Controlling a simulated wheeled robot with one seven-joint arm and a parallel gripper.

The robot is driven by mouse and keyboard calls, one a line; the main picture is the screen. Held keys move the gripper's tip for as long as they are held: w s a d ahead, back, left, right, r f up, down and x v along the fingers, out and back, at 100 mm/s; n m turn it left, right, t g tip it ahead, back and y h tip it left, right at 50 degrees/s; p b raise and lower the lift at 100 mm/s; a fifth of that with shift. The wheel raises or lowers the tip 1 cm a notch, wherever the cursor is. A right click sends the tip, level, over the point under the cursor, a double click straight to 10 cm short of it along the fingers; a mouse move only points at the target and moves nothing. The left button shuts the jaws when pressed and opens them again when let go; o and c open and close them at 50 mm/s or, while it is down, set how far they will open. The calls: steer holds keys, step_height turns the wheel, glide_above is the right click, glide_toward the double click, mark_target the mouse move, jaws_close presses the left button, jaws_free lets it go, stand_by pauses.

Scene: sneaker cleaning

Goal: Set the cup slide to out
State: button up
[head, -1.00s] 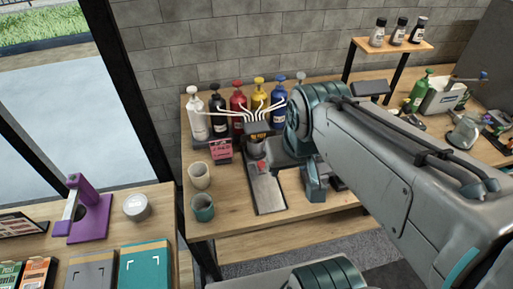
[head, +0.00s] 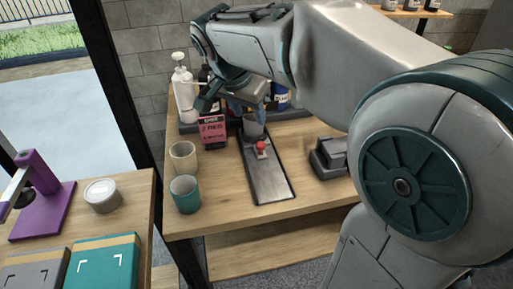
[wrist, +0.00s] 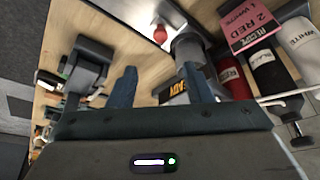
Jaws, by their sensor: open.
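The cup slide (head: 270,180) is a long grey metal track on the wooden table. A red knob (head: 262,147) stands near its back end, beside a grey cup (head: 253,129). In the wrist view the red knob (wrist: 160,34) and the grey cup (wrist: 188,48) lie just beyond the fingers. My gripper (wrist: 158,84) is open, with nothing between its fingers. In the head view my arm reaches over the back of the slide and hides much of that area; the fingers are partly seen close to the cup.
Pump bottles, one white (head: 183,95), stand in a row behind the slide, mostly hidden by my arm. A pink recipe card (head: 212,131) stands left of the slide. Beige (head: 183,158) and teal (head: 185,194) cups stand front left. A dark device (head: 330,158) sits right.

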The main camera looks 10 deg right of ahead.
mark_target(260, 144)
steer(key=b+x, duration=0.1)
steer(key=x, duration=1.3)
steer(key=shift+d, duration=0.1)
steer(key=shift+c, duration=0.4)
jaws_close()
